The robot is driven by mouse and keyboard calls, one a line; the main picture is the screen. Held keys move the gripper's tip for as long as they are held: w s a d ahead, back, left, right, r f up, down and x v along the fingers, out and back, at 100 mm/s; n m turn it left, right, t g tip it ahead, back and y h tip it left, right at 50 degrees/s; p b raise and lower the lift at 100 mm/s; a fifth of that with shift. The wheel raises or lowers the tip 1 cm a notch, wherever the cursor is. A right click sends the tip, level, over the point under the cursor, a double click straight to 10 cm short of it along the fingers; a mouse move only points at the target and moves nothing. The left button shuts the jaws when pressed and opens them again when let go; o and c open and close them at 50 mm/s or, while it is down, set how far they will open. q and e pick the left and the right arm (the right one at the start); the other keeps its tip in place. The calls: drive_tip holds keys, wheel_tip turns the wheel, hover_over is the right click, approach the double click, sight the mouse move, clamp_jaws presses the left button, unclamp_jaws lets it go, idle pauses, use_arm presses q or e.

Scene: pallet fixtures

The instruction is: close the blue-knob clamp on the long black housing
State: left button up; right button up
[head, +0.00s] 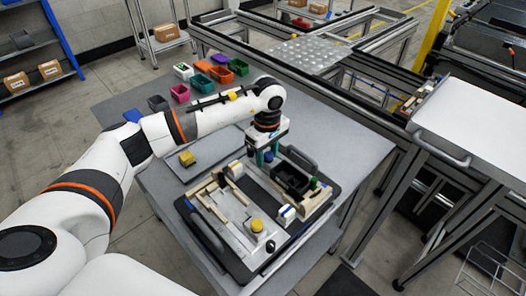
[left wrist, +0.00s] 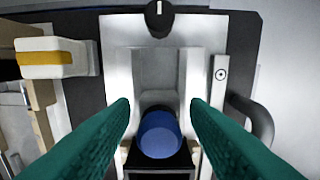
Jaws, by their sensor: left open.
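The clamp's blue knob (left wrist: 160,134) is in the lower middle of the left wrist view, at the end of the long black housing (left wrist: 160,172). In the head view the black housing (head: 291,181) lies in the fixture on the black pallet (head: 186,209). My left gripper (head: 267,160) points down over the far end of the housing. Its teal fingers (left wrist: 160,116) stand apart on either side of the blue knob, with a visible gap on each side. Whether the clamp is open or closed is unclear. My right gripper is not in view.
A white block with a yellow stripe (left wrist: 52,58) and a black knob (left wrist: 159,18) sit near the fixture. Several coloured bins (head: 221,74) line the table's far side. A white-topped table (head: 470,115) stands right.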

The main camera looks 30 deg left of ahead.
use_arm(q)
drive_tip(key=shift+r+p, duration=1.75)
drive_tip(key=shift+r, duration=1.9)
